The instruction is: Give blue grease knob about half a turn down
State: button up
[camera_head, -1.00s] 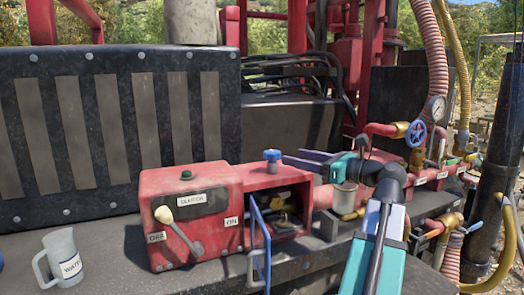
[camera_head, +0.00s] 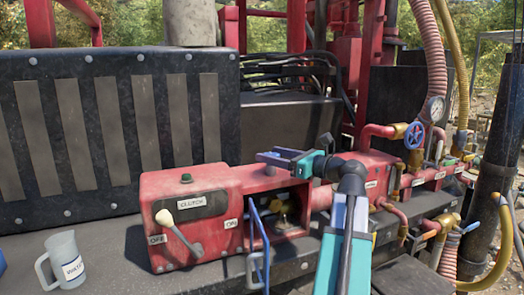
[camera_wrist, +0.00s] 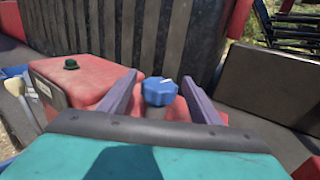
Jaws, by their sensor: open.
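The blue grease knob (camera_wrist: 160,92) is a faceted cap on a grey stem, with a pale mark on its top. In the wrist view it stands between the two purple fingers of my gripper (camera_wrist: 159,78). The fingers are spread, with a visible gap on each side of the knob, so they do not seem to touch it. In the head view my gripper (camera_head: 276,157) is over the back of the red housing (camera_head: 190,212), at the knob's place. There the fingers largely cover the knob.
The housing carries a clutch lever (camera_head: 178,233) and a green button (camera_head: 186,178). A blue-framed door (camera_head: 259,245) stands open in front of its recess. A water jug (camera_head: 64,262) stands at left. Red pipes and a blue valve wheel (camera_head: 415,135) are at right.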

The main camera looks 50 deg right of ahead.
jog(key=shift+w+a+p, duration=0.15)
jog(key=shift+w+p, duration=0.1)
jog(key=shift+w, duration=0.95)
jog(key=shift+w+a+p, duration=0.15)
jog(key=shift+w+p, duration=0.1)
jog(key=shift+w, duration=0.95)
jog(key=shift+c, duration=0.4)
jog(key=c, duration=1)
jog(key=shift+o, duration=0.2)
